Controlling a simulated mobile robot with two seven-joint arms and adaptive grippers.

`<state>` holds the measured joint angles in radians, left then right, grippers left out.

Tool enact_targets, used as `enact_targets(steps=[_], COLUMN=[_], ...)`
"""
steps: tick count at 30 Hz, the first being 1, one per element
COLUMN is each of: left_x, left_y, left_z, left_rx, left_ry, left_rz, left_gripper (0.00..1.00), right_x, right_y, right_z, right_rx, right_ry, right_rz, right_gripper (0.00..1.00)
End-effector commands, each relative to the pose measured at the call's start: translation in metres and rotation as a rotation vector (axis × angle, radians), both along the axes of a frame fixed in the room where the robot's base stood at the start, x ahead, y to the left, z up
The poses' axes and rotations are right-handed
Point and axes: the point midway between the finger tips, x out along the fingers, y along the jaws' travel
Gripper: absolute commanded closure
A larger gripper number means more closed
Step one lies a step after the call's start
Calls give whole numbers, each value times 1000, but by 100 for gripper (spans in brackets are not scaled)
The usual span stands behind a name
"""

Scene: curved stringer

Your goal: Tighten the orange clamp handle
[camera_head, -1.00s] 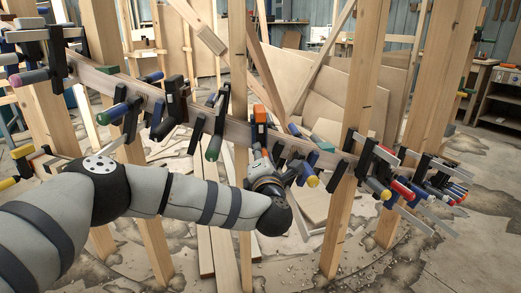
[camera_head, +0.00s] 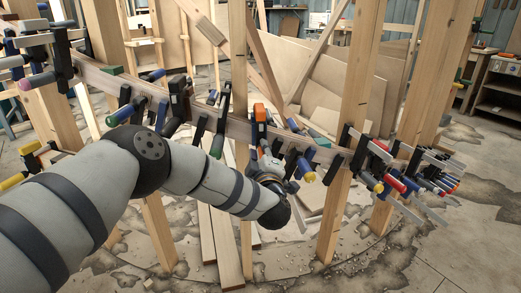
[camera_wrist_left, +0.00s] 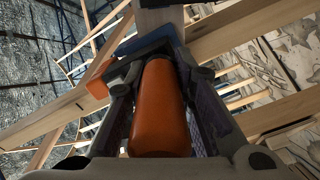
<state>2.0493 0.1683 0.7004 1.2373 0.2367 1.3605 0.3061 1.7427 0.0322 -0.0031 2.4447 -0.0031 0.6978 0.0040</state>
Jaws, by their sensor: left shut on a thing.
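The orange clamp handle (camera_wrist_left: 160,105) fills the middle of the left wrist view, lying lengthwise between the two fingers of my left gripper (camera_wrist_left: 160,80). The gripper is shut on it. In the head view the orange clamp (camera_head: 260,115) sits on the curved wooden stringer (camera_head: 239,129), near the middle. My left gripper (camera_head: 268,160) is just below it there, and the wrist hides the handle. My right gripper is not in view.
Several other clamps with green, blue, yellow and red handles line the stringer on both sides, including a yellow-ended one (camera_head: 307,172) close to my gripper. Upright wooden posts (camera_head: 350,130) support it. Wood sheets (camera_head: 335,85) lean behind.

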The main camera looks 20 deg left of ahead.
Motion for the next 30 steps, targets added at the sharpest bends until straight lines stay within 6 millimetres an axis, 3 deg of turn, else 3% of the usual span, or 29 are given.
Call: enact_targets(steps=[30], left_x=[1], left_y=[-3], left_z=[2], left_rx=[834], left_ry=[369], left_rz=[0], left_gripper=[100], right_x=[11], right_y=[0], right_z=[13], right_rx=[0], right_ry=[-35], right_rz=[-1], right_gripper=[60])
